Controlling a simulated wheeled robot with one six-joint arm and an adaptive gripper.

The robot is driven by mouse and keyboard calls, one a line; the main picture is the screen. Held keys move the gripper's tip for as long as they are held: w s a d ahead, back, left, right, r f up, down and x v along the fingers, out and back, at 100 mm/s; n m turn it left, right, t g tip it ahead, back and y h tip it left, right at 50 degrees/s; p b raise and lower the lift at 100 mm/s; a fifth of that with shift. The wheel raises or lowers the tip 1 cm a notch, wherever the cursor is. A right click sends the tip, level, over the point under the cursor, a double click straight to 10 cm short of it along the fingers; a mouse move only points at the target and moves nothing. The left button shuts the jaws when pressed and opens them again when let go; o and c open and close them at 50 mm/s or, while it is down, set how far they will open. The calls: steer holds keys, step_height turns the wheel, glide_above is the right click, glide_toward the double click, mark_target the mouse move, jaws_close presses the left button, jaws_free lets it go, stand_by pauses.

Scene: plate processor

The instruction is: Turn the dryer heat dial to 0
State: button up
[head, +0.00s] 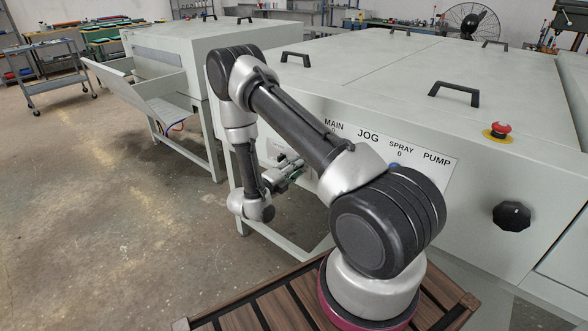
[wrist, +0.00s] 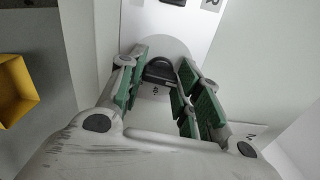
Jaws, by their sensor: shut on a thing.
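In the wrist view a dark, rounded dial (wrist: 160,70) sits on a white panel (wrist: 185,40) between the green-padded fingers of my gripper (wrist: 161,76). The gripper is shut on this dial. In the head view my gripper (head: 292,168) is at the left part of the machine's front panel, partly behind my arm. The dial itself is hidden there.
The front panel (head: 436,176) carries MAIN, JOG, SPRAY and PUMP labels. A red emergency button (head: 500,129) and a large black knob (head: 511,216) are farther right. A tray (head: 140,92) juts out at left. A yellow bin (wrist: 16,92) shows in the wrist view.

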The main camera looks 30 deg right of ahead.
steer(key=shift+n, duration=0.7)
steer(key=o, duration=1)
steer(key=shift+a, duration=0.15)
steer(key=v, duration=1.1)
steer(key=shift+s+a, duration=0.15)
steer(key=shift+a, duration=0.25)
